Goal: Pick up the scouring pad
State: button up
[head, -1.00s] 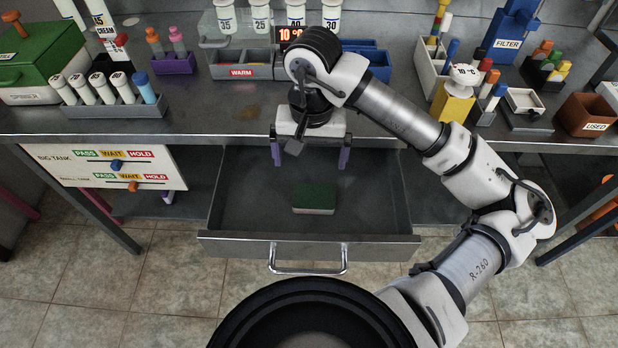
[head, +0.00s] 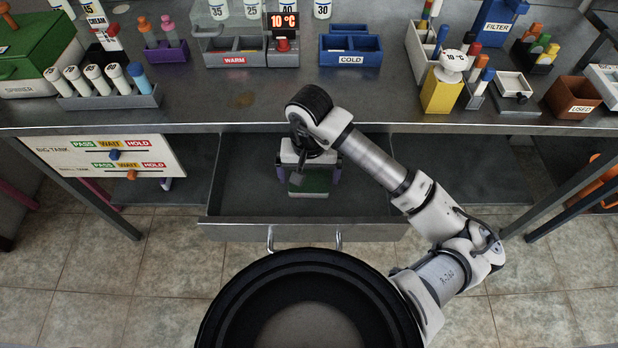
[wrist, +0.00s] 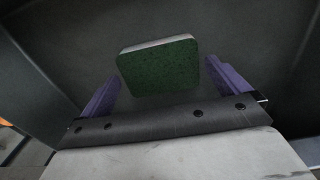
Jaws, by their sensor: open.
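The scouring pad (head: 311,181) lies in the open drawer (head: 240,205), green on top with a pale layer beneath. It also shows in the wrist view (wrist: 160,68), slightly tilted in the picture. My gripper (head: 309,178) is over the drawer, with its purple fingers spread on either side of the pad. In the wrist view my gripper (wrist: 160,85) is open, one finger left and one right of the pad, with a gap on both sides. Part of the pad is hidden under my gripper in the head view.
The worktop (head: 200,105) overhangs the back of the drawer. On it stand the warm tray (head: 232,55), the cold tray (head: 350,48) and a yellow holder (head: 441,92). The drawer is otherwise bare, with free room left and right of the pad.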

jog(key=shift+f, duration=0.95)
jog(key=c, duration=0.8)
jog(key=shift+r, duration=0.1)
notch_tip(320, 180, up, 20)
jog(key=b, duration=0.2)
jog(key=shift+b, duration=0.4)
